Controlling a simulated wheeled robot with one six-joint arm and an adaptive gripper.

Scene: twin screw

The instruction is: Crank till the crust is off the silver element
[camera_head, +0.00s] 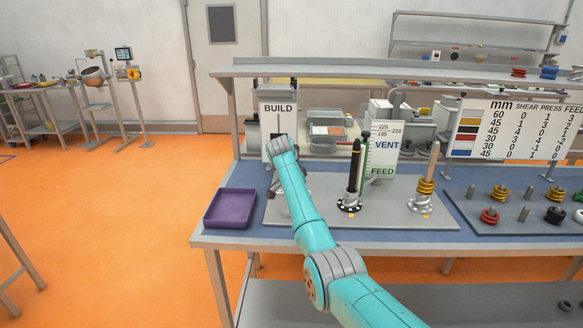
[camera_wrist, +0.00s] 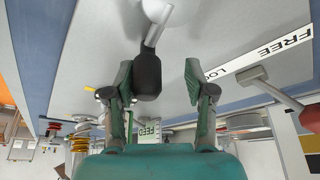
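A crank shows in the wrist view as a metal arm (camera_wrist: 156,33) ending in a dark knob (camera_wrist: 147,74). My gripper (camera_wrist: 156,82) is open, with the knob between its fingers, close to the left pad; I cannot tell if they touch. The right pad is clearly apart from the knob. In the head view my gripper is mostly hidden behind my arm, in front of the BUILD sign (camera_head: 280,106), and the crank is hidden too. I cannot pick out the silver element or any crust on it.
A purple tray (camera_head: 231,208) lies left of my arm. A red-handled lever (camera_wrist: 290,101) sits beside the FREE label (camera_wrist: 284,47).

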